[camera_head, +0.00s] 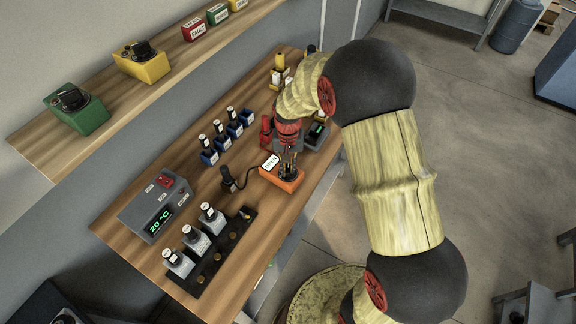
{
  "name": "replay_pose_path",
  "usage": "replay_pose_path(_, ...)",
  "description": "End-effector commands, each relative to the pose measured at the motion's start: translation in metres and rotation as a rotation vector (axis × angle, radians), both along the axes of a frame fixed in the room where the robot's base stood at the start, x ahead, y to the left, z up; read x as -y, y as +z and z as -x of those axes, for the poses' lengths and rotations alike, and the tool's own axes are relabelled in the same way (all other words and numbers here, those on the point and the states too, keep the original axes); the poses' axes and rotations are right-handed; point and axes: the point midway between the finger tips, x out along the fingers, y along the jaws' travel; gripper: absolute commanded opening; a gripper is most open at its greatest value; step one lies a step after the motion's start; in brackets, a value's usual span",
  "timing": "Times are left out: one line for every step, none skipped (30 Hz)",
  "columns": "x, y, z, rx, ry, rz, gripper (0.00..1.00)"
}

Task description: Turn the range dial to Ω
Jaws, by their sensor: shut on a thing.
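An orange meter (279,181) with a pale display (270,163) lies on the wooden workbench (262,218). A black cable runs from it to a black probe (229,179) on its left. My gripper (288,171) points down over the right part of the orange meter, with its fingers shut at the meter's top face. It appears to be shut on the range dial there. The dial is hidden by the fingers, so its setting and the Ω mark cannot be read. The text on the display is too small to read.
A grey box (155,207) showing 20 °C stands at the bench's left, near a black rack (212,262) and several labelled bottles. Blue-based bottles (221,138) stand behind the meter. A grey device (318,134) sits close right of my gripper. A shelf (105,108) runs along the wall.

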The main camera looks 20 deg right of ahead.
Motion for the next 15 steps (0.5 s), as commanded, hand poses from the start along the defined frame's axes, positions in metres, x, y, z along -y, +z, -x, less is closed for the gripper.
replay_pose_path(0.0001,0.0002,0.0003,-0.001,-0.015,0.000,0.00)
replay_pose_path(0.0001,0.0001,0.0004,-0.001,-0.025,0.000,0.00)
replay_pose_path(0.0001,0.0001,0.0004,-0.001,-0.035,0.000,0.00)
replay_pose_path(0.0001,0.0000,0.0004,-0.001,-0.041,0.000,0.00)
replay_pose_path(0.0001,-0.0001,0.0004,-0.001,-0.046,0.000,0.00)
replay_pose_path(0.0001,-0.0001,0.0003,-0.001,-0.053,0.000,0.00)
replay_pose_path(0.0001,-0.0002,0.0004,-0.001,-0.057,0.000,0.00)
replay_pose_path(0.0001,-0.0002,0.0004,-0.001,-0.059,0.000,0.00)
replay_pose_path(0.0001,-0.0002,0.0004,-0.001,-0.062,0.000,0.00)
replay_pose_path(0.0001,-0.0003,0.0004,-0.001,-0.063,0.000,0.00)
replay_pose_path(0.0001,-0.0003,0.0004,-0.001,-0.063,0.000,0.00)
replay_pose_path(0.0001,-0.0003,0.0004,-0.001,-0.064,0.000,0.00)
replay_pose_path(0.0001,-0.0003,0.0004,-0.001,-0.064,0.000,0.00)
replay_pose_path(0.0001,-0.0003,0.0004,-0.001,-0.063,0.000,0.00)
replay_pose_path(0.0001,-0.0003,0.0004,-0.001,-0.063,0.000,0.00)
